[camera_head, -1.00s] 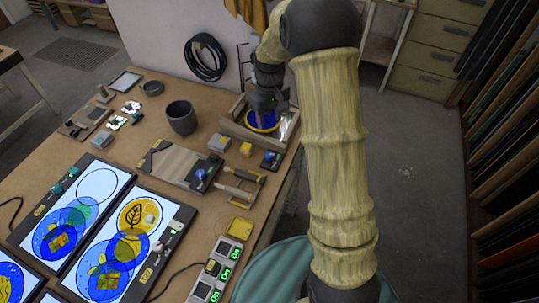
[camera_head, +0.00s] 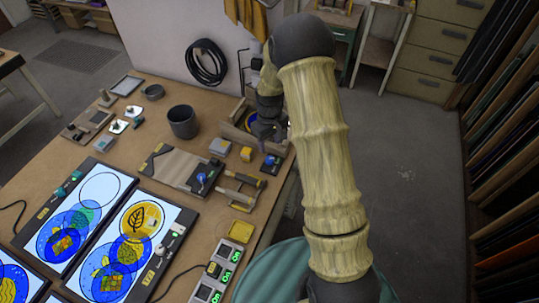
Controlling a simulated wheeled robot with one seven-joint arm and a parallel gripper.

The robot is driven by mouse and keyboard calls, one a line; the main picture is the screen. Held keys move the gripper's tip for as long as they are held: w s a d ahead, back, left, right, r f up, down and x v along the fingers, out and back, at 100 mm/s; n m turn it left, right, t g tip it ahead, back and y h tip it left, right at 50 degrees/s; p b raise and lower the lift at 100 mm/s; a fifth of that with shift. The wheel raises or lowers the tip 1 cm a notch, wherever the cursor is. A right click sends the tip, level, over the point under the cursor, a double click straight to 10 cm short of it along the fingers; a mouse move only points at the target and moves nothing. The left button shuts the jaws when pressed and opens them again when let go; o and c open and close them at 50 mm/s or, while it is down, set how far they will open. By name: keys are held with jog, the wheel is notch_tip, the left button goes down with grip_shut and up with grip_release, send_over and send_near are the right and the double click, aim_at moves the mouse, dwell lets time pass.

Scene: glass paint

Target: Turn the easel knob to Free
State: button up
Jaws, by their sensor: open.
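I cannot read a label "Free", so which control is the easel knob is not certain. A blue knob (camera_head: 201,177) stands on the right end of a grey-brown board (camera_head: 176,166) on the bench. Another blue knob (camera_head: 270,160) sits on a small dark block near the bench's right edge. My gripper (camera_head: 266,131) is open, beside the wooden tray at the back right, above and behind the small dark block. It is apart from both knobs as far as I can tell. My arm partly hides the tray, and the fingertips are small and dark.
A wooden tray (camera_head: 226,126) and a dark cup (camera_head: 183,121) stand behind the board. Wooden-handled tools (camera_head: 238,190) lie in front of the small block. Lit panels (camera_head: 131,250) fill the front left. Switch boxes reading "On" (camera_head: 217,272) line the right edge.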

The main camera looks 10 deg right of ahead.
aim_at(269, 159)
notch_tip(269, 159, down, 9)
jog(key=shift+r+p, duration=0.2)
jog(key=shift+p, duration=0.75)
jog(key=c, duration=1)
